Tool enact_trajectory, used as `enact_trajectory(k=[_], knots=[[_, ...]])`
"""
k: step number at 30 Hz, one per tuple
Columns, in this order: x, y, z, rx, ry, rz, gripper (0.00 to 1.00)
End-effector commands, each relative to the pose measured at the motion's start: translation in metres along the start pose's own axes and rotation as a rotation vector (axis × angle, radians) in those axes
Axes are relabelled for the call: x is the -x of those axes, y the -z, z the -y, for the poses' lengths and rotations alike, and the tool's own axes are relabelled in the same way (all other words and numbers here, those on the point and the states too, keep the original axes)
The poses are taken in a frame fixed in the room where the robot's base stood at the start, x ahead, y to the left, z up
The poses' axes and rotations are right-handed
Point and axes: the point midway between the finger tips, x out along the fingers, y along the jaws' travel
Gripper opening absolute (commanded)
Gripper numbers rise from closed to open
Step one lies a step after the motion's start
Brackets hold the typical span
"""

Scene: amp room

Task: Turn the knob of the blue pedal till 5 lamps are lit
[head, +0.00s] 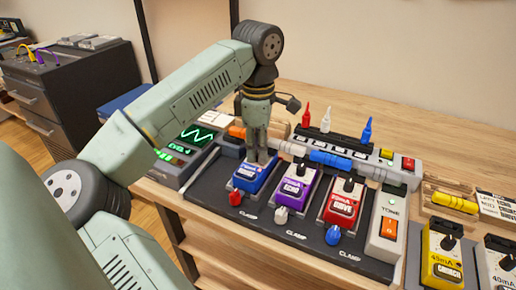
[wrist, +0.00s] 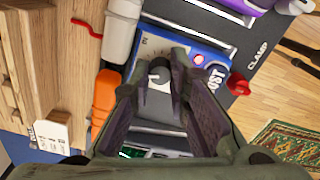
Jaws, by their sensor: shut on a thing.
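The blue pedal (head: 249,180) sits at the left of a row of pedals on a dark board. My gripper (head: 263,157) reaches down from above onto its knob. In the wrist view the dark round knob (wrist: 159,73) lies between the fingertips of my gripper (wrist: 162,72), which is shut on it. The blue pedal (wrist: 208,62) also shows there, with a small pinkish light beside the knob. The device with a green wave screen (head: 196,135) stands left of the board; small green lit marks show below the screen, too small to count.
A purple pedal (head: 295,190) and a red pedal (head: 341,203) stand to the right on the board. Red, white and blue clamp knobs jut from its front edge.

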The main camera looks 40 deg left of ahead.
Motion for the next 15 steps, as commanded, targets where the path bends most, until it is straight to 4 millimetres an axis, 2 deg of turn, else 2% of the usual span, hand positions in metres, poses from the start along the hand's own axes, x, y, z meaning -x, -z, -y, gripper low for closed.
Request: enact_trajectory(k=[8, 9, 15], knots=[[0.0004, 0.0000, 0.0000, 0.000, 0.000, 0.000, 0.00], [0.0004, 0.0000, 0.0000, 0.000, 0.000, 0.000, 0.17], [0.0003, 0.0000, 0.0000, 0.001, 0.000, 0.000, 0.30]])
